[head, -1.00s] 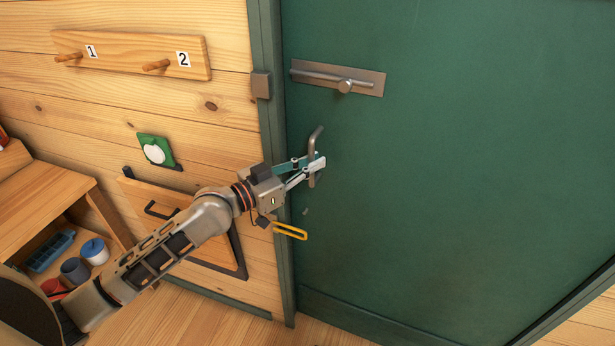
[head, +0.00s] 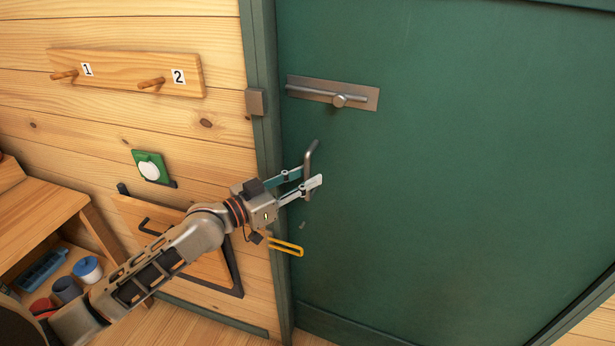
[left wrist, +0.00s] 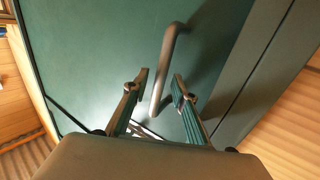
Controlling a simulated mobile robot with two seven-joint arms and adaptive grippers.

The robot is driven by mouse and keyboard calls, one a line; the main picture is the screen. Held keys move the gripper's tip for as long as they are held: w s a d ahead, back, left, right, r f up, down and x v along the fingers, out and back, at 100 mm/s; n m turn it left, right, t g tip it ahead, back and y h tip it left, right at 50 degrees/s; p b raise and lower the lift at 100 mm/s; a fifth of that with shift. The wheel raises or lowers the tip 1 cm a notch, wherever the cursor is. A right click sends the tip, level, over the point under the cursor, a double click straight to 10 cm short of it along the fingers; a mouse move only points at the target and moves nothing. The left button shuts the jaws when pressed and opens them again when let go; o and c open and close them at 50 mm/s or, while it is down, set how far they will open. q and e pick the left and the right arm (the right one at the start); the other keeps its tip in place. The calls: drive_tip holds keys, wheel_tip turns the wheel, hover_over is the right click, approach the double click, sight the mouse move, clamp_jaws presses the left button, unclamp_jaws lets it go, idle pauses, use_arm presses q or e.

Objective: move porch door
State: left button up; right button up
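The green porch door (head: 450,200) fills the right of the head view and looks closed, its left edge along the green frame (head: 264,60). A bent metal pull handle (head: 309,160) stands out near that edge. My left gripper (head: 312,176) is open at the handle, one finger on each side. The left wrist view shows the handle (left wrist: 167,65) between the two separated fingertips (left wrist: 160,77), with gaps visible. Above it, a sliding bolt (head: 335,97) sits on its plate, its end apart from the catch (head: 256,102) on the frame. My right gripper is out of view.
A peg rail (head: 125,72) numbered 1 and 2 and a green-backed white round switch (head: 150,167) are on the wood wall. A folded wooden panel (head: 200,262) is below. A shelf (head: 40,215) with cups stands left.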

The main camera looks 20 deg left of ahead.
use_arm(q)
drive_tip(key=v, duration=1.1)
drive_tip(key=shift+s, duration=0.1)
drive_tip(key=s+d+f+n+g+y, duration=0.1)
drive_tip(key=s+f+y, duration=0.1)
drive_tip(key=s+f, duration=0.4)
drive_tip(key=s+d+f+n+g+y, duration=0.1)
drive_tip(key=s+f+y, duration=0.2)
drive_tip(key=f, duration=1.2)
drive_tip(key=s+d+f+g+y, duration=0.1)
drive_tip(key=s+d+f+y, duration=0.1)
drive_tip(key=s+f, duration=0.7)
wheel_tip(320, 180, down, 2)
drive_tip(key=shift+s+f+n+g+y, duration=0.1)
drive_tip(key=shift+s+n+g+y, duration=0.25)
drive_tip(key=shift+n+g+y, duration=0.05)
